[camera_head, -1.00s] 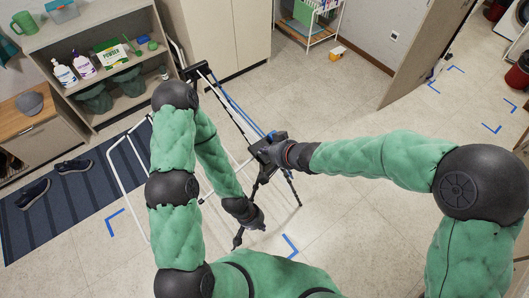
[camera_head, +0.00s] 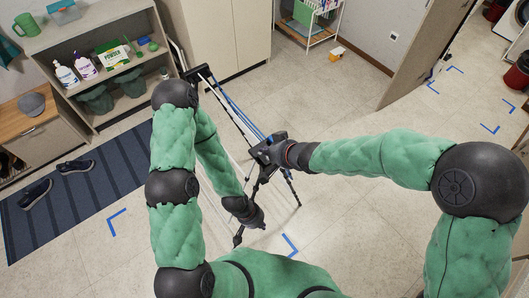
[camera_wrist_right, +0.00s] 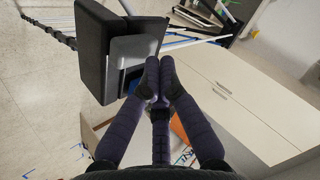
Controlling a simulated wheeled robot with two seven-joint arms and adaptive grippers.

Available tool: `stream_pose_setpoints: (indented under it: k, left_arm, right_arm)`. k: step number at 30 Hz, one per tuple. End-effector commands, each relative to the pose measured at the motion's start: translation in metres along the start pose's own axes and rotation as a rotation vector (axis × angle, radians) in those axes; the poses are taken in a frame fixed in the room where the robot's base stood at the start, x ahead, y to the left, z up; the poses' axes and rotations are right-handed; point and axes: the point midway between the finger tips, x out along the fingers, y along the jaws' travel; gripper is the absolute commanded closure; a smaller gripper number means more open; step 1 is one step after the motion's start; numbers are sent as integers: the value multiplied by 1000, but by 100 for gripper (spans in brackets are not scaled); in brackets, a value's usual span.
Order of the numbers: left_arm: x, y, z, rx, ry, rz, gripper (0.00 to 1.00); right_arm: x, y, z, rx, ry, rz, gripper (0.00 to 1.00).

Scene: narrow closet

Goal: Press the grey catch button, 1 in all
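In the right wrist view, a grey button plate (camera_wrist_right: 133,50) sits on the face of a black block (camera_wrist_right: 92,45). My right gripper's fingertips (camera_wrist_right: 158,75) are close together with nothing seen between them, right at the plate's edge; contact is hard to tell. In the head view, the right gripper (camera_head: 268,152) is at the dark middle part of a folding rack with white and blue bars (camera_head: 232,115), and hides the button. My left gripper (camera_head: 255,218) is low beside the rack's dark lower bar (camera_head: 238,238); its fingers are too small to read.
A shelf unit (camera_head: 85,45) with bottles and baskets stands at upper left. A striped mat (camera_head: 75,205) with shoes lies at left. A cabinet (camera_head: 235,35) and white cart (camera_head: 310,35) stand behind. Floor to the right is mostly clear, with blue tape marks (camera_head: 290,245).

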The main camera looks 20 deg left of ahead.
Motion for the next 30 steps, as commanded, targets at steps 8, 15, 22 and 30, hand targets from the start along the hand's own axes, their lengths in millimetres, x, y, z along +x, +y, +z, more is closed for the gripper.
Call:
stream_pose_setpoints:
  k: [8, 15, 22, 30]
  left_arm:
    - [-3, 1, 0, 0, 0, 0, 100]
    - [-8, 3, 0, 0, 0, 0, 100]
    - [-27, 10, 1, 0, 0, 0, 100]
    - [-49, 18, 2, 0, 0, 0, 100]
  right_arm:
    - [-2, -1, -2, 0, 1, 0, 100]
    - [-6, -4, -5, 0, 2, -1, 100]
    - [-19, -14, -14, 0, 2, -1, 100]
    - [-33, -24, -25, 0, 2, -1, 100]
